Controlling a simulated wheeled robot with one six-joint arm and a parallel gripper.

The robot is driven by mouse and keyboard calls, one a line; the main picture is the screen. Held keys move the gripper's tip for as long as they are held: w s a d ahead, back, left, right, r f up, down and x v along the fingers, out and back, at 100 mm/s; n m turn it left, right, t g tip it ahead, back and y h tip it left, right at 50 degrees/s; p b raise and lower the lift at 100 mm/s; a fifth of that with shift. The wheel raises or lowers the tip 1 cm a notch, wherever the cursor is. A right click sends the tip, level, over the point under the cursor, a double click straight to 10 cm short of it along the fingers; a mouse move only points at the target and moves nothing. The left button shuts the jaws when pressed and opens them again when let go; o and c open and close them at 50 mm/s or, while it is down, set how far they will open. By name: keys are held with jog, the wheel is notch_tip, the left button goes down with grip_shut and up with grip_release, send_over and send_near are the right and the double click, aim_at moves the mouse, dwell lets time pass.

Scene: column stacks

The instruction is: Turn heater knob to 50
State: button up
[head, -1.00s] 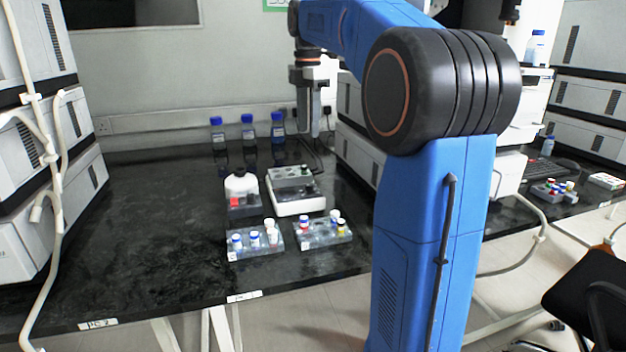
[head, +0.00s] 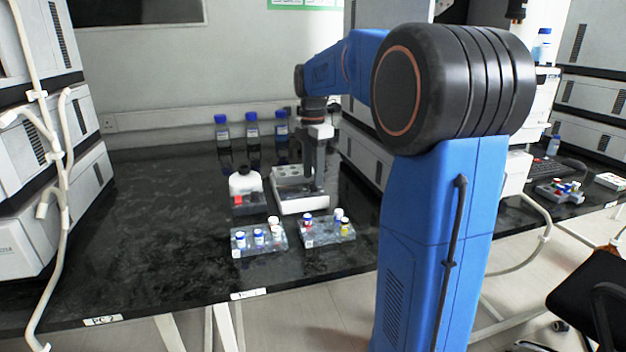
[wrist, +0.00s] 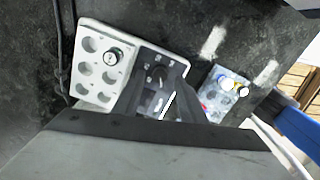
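The heater (head: 300,205) is a white block with a dark front panel, standing on the black bench in the head view. In the wrist view its white top (wrist: 92,98) has several round holes, one holding a metal-topped vial. Its dark panel (wrist: 150,92) carries small markings and what looks like a knob (wrist: 158,75); the setting is too small to read. My gripper (head: 316,186) points down over the right part of the heater. In the wrist view my gripper (wrist: 160,88) seems open, with dark fingers either side of the panel. Contact with the knob cannot be told.
Blue-capped bottles (head: 252,130) stand along the wall. The bench at left is clear. Instrument stacks (head: 60,185) flank the bench.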

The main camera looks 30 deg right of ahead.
aim_at(313, 186)
jog(key=shift+f, duration=1.25)
jog(key=shift+c, duration=0.3)
grip_shut()
